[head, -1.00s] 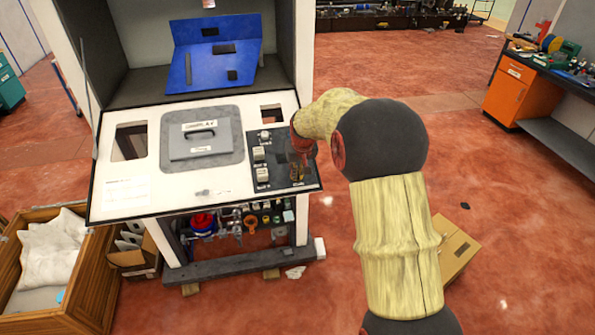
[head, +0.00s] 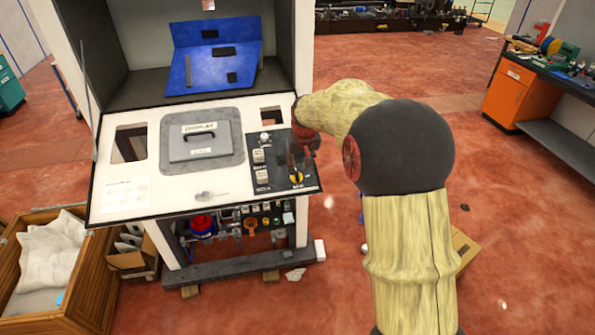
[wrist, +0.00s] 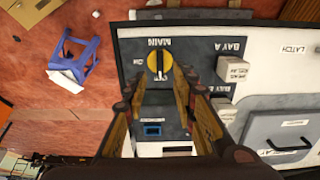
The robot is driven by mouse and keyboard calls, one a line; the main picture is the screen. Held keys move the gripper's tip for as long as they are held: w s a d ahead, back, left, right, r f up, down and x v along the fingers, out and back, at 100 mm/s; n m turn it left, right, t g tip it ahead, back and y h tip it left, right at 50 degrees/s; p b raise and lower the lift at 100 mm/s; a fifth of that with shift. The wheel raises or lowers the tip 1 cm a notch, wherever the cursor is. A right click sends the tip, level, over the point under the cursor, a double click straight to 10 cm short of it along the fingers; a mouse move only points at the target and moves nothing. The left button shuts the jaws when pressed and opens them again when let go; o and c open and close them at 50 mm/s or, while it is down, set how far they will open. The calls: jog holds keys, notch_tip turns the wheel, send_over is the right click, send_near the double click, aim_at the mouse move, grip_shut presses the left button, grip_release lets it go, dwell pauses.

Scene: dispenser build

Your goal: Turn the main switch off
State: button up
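The main switch (head: 296,178) is a round yellow disc with a dark handle, at the near right corner of the dark control panel (head: 266,180). In the wrist view the main switch (wrist: 159,66) sits under the printed word MAIN, its handle running roughly up and down the picture. My gripper (wrist: 160,80) is open, with a finger on each side of the switch in that view and nothing held. In the head view my gripper (head: 299,156) is just above and behind the switch; contact cannot be told.
White block buttons (head: 260,165) stand along the panel's left side, close to the switch. A grey lid with a handle (head: 203,142) lies left of the panel. A blue tilted plate (head: 218,60) is at the back.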

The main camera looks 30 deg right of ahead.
jog(key=v, duration=0.6)
jog(key=shift+s, duration=0.15)
jog(key=s+a+f+n+b, duration=0.1)
jog(key=s+a+b, duration=0.3)
jog(key=s, duration=0.7)
jog(key=s+a+f+n+t+b, duration=0.1)
jog(key=s+a+f+b, duration=0.3)
jog(key=s+a, duration=0.4)
jog(key=s+a+f+n+y+b, duration=0.1)
jog(key=s+a+f+b, duration=0.2)
jog(key=s, duration=1.1)
jog(key=a+b, duration=0.2)
jog(key=a, duration=0.1)
jog(key=shift+s, duration=0.3)
jog(key=shift+a, duration=0.1)
